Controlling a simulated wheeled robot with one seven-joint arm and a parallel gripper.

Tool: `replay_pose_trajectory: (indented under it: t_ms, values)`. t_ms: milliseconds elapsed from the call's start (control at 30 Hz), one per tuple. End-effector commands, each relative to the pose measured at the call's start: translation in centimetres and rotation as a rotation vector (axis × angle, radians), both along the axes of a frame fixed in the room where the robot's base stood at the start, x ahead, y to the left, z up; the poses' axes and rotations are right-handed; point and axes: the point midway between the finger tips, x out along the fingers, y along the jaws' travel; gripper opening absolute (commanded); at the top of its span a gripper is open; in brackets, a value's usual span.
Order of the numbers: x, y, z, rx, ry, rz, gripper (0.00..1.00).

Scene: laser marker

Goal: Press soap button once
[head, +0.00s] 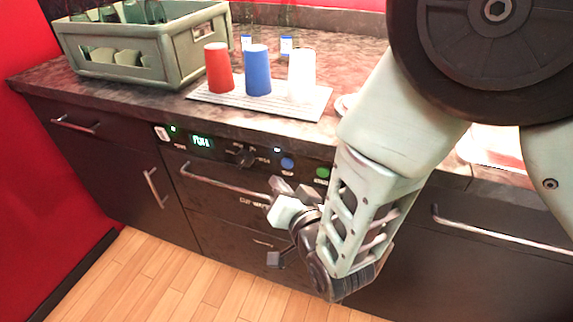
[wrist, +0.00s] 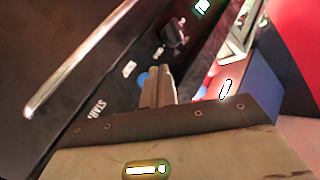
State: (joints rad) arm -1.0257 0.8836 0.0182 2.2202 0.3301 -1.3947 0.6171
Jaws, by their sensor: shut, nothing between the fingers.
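The dark control panel runs under the counter edge. It carries a blue button (head: 288,163), a green button (head: 322,172) to its right, and a black knob (head: 244,156) to its left. The small labels are too blurred to tell which one reads soap. My gripper (head: 280,187) is in front of the panel, just below the blue button. In the wrist view its fingers (wrist: 158,78) are together and empty, pointing at the panel. They partly cover the blue button (wrist: 143,78). I cannot tell whether they touch it.
A long handle (head: 225,185) sticks out below the panel. The counter above holds a green crate (head: 185,55), and red (head: 219,68), blue (head: 257,70) and white (head: 301,74) cups on a ribbed mat (head: 225,101). The wooden floor (head: 150,280) is clear.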

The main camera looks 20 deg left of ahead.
Motion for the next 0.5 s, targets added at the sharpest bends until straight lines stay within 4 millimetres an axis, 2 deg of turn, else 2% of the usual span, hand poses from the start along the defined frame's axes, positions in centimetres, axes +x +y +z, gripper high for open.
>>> replay_pose_trajectory:
  t_ms: [233,500]
  values:
    - [-2.0,0.2,0.0,0.001,0.001,0.002,0.00]
    - [-2.2,0.2,0.0,0.000,0.000,0.001,0.00]
